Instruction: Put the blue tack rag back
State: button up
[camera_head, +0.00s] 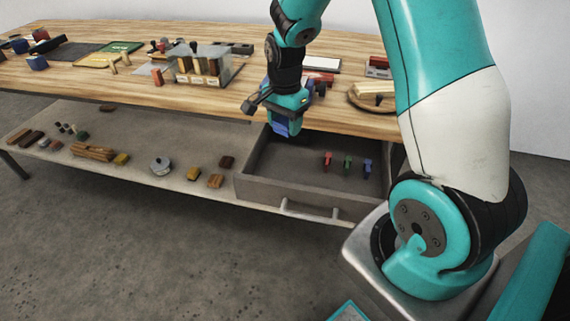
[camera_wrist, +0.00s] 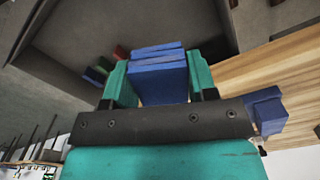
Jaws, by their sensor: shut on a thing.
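My gripper (camera_head: 284,124) is shut on a blue folded block, the blue tack rag (camera_head: 281,128). In the wrist view the rag (camera_wrist: 160,78) sits between my two teal fingers, with layered blue edges at its far end. The gripper is over the left back part of an open grey drawer (camera_head: 285,193), close to the front edge of the table. The rag appears to be above the drawer floor, apart from it. Red (camera_head: 327,160), green (camera_head: 347,165) and blue (camera_head: 367,168) small items stand in a row inside the drawer, to the right.
The wooden table (camera_head: 190,100) carries a block holder (camera_head: 207,68), a round board (camera_head: 366,98) and a red box (camera_head: 318,78). A lower grey shelf (camera_head: 125,150) left of the drawer holds several small items. The drawer's left floor looks clear.

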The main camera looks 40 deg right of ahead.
aim_at(285, 168)
notch_tip(285, 168, down, 13)
jog(key=shift+r, duration=0.1)
dwell(0.3)
jog(key=shift+b, duration=0.3)
jog(key=o, duration=1)
jog(key=shift+o, duration=0.2)
notch_tip(285, 168, up, 12)
jog(key=shift+f, duration=0.2)
jog(key=s+a+r+n+y, duration=0.2)
jog(key=s+a+r+n, duration=0.7)
jog(key=a+r+n, duration=0.45)
jog(key=s+a+r+n+y, duration=0.1)
jog(key=s+a+n, duration=0.3)
jog(key=s, duration=0.2)
jog(key=s+a+r+n+y, duration=0.1)
jog(key=s+a+r+n, duration=0.1)
jog(key=s+a+n, duration=0.2)
jog(key=s, duration=0.3)
jog(key=shift+a+r+n, duration=0.25)
jog(key=shift+n, duration=0.1)
